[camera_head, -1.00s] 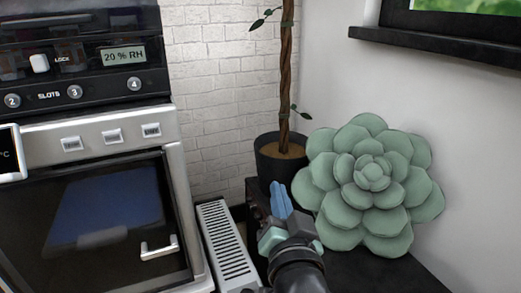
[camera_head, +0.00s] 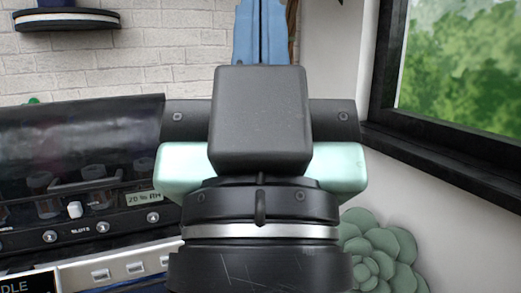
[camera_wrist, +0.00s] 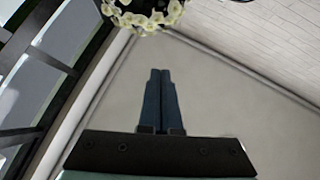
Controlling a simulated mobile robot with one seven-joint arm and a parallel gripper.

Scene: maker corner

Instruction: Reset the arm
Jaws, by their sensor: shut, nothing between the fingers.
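My gripper (camera_head: 261,35) is raised close in front of the head camera, its blue fingers pointing up and side by side. In the wrist view my gripper (camera_wrist: 160,95) shows its two fingers together with nothing between them, against a plain pale surface. The gripper touches nothing that I can see. My wrist hides the middle of the head view.
A dark machine (camera_head: 75,180) with numbered slots stands at the left. A green succulent (camera_head: 380,255) is at the lower right, below a black window sill (camera_head: 440,160). A dark shelf (camera_head: 68,19) is on the brick wall. Pale flowers (camera_wrist: 145,15) hang at the top of the wrist view.

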